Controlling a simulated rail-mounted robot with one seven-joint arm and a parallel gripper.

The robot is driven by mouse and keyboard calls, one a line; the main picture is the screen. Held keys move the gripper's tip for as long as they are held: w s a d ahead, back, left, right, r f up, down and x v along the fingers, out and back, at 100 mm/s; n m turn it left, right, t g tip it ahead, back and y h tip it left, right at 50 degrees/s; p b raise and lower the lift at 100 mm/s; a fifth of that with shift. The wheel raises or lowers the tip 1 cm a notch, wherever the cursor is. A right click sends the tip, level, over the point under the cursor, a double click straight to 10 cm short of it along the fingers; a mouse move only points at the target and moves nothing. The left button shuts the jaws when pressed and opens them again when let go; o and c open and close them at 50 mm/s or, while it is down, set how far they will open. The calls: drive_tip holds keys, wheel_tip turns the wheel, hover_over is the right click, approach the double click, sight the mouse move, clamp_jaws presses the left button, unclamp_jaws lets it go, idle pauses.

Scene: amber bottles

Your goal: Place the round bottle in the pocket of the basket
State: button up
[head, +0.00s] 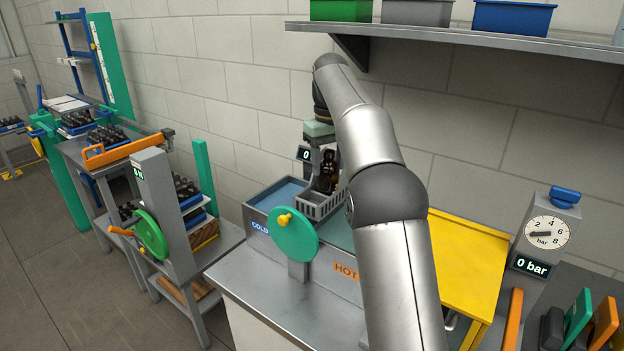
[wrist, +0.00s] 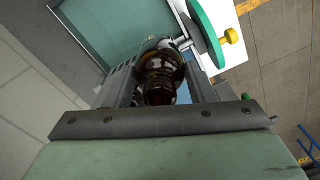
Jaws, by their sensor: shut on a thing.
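A dark amber round bottle (wrist: 160,72) is between the two fingers of my gripper (wrist: 160,95) in the wrist view, and the gripper is shut on it. In the head view the bottle (head: 328,172) hangs below my gripper (head: 322,160), neck up. It is over or partly inside the grey slotted basket (head: 318,206); I cannot tell if it touches the basket floor. The basket is at the trough with the COLD and HOT labels. In the wrist view part of the basket (wrist: 118,84) shows beside the bottle, and its pocket is largely hidden by bottle and fingers.
A green handwheel (head: 292,238) with a yellow knob stands in front of the trough. A yellow panel (head: 465,262) and a pressure gauge (head: 547,232) are to the right. A shelf (head: 440,37) with coloured bins hangs above. Racks with dark bottles (head: 106,136) stand at the left.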

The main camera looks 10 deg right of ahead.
drive_tip(key=w+f, duration=0.1)
drive_tip(key=f, duration=0.1)
drive_tip(key=w+a+f+p, duration=0.1)
drive_tip(key=w+f, duration=0.1)
drive_tip(key=f, duration=0.1)
drive_tip(key=w+a+f+p, duration=0.1)
drive_tip(key=w+f, duration=0.1)
drive_tip(key=f, duration=0.1)
drive_tip(key=shift+w+a+f, duration=0.2)
drive_tip(key=shift+a, duration=0.05)
drive_tip(key=shift+f, duration=0.5)
